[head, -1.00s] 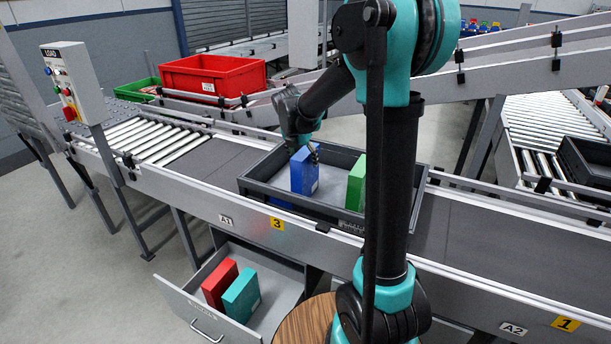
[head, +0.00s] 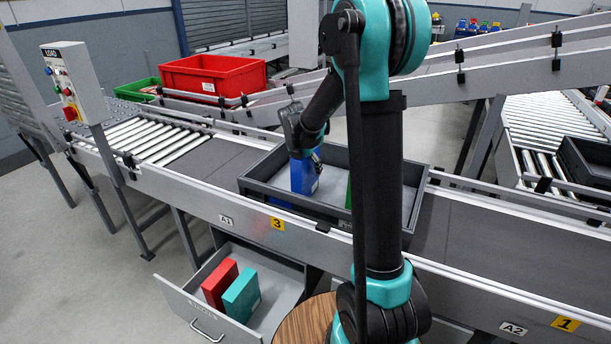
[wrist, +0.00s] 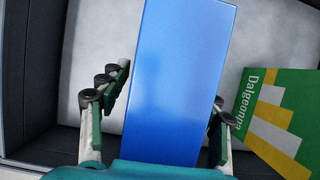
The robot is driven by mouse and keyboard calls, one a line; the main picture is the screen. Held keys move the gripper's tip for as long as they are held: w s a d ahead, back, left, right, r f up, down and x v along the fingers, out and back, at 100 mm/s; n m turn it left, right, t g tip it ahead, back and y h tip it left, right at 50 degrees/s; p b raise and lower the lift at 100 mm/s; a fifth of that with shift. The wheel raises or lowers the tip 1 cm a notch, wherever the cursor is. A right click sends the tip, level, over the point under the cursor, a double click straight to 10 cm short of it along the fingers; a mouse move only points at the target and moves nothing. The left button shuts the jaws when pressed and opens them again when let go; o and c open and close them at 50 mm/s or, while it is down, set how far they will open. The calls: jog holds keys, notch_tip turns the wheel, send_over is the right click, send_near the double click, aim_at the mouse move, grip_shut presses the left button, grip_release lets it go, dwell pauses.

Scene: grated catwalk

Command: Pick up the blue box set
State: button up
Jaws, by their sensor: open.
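The blue box (head: 303,177) stands upright in the dark grey tray (head: 262,187) on the conveyor. In the wrist view the blue box (wrist: 178,75) fills the middle. My gripper (head: 310,153) is over the top of the box, seen from the head. In the wrist view my gripper (wrist: 165,113) has one finger on each side of the box; it is open, and a gap shows at the left finger. Whether the right finger touches is unclear. A low blue patch (head: 281,203) shows by the tray's near wall, its shape mostly hidden.
A green box (wrist: 283,120) with printed lettering is in the tray to the right; my arm mostly hides it from the head. An open drawer (head: 262,262) below holds a red box (head: 219,282) and a teal box (head: 241,295). A red bin (head: 213,78) stands behind.

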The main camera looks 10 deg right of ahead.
jog(key=shift+f, duration=0.2)
dwell(0.4)
grip_shut()
